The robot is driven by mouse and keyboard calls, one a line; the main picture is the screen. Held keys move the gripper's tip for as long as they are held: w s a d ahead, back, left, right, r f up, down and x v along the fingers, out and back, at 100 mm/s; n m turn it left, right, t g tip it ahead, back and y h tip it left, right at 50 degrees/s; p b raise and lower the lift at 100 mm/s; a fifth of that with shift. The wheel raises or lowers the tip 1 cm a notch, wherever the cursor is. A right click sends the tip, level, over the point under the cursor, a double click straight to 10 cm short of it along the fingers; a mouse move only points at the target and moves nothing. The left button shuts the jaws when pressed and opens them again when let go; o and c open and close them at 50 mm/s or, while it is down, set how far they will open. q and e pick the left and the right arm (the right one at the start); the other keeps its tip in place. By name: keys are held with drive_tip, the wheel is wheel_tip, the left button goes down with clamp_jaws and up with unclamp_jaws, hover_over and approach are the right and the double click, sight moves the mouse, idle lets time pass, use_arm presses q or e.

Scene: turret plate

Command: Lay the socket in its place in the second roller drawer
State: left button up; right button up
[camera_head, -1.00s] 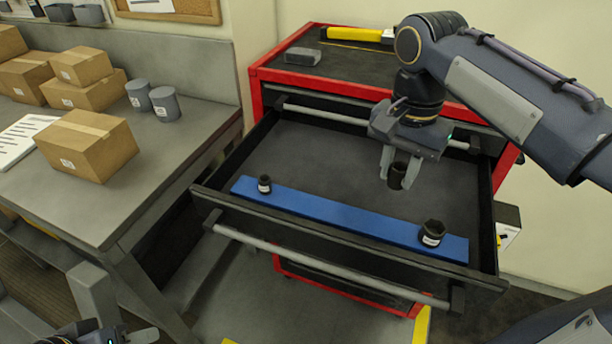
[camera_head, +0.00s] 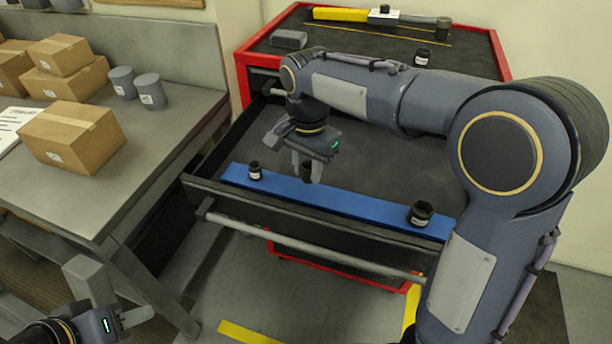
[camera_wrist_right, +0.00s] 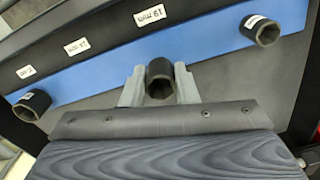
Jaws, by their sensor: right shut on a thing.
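My right gripper (camera_head: 307,172) is shut on a dark socket (camera_wrist_right: 160,80), which sits between its two grey fingers. In the head view they are over the open drawer (camera_head: 375,165), at the back edge of the blue strip (camera_head: 340,202), between two standing sockets. The smaller-looking socket (camera_head: 254,171) stands at the strip's left end. The larger socket (camera_head: 420,213) stands near its right end. I cannot tell the held socket's exact height. My left gripper (camera_head: 114,298) is open and empty at lower left.
The red cabinet top (camera_head: 350,54) holds a yellow-and-grey tool (camera_head: 340,14), a grey block (camera_head: 289,39) and more dark sockets (camera_head: 422,56). A workbench (camera_head: 120,190) with cardboard boxes (camera_head: 70,135) and grey cups (camera_head: 150,90) stands left. The drawer's front wall and handle (camera_head: 310,250) face me.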

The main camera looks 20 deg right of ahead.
sight(306, 180)
drive_tip(key=shift+w+a+f, duration=0.1)
drive_tip(key=shift+a+f, duration=0.05)
drive_tip(key=shift+f, duration=1.6)
drive_tip(key=shift+f, duration=0.1)
drive_tip(key=shift+f, duration=0.15)
drive_tip(key=o, duration=1)
wheel_tip(306, 180, up, 12)
drive_tip(key=shift+r, duration=0.25)
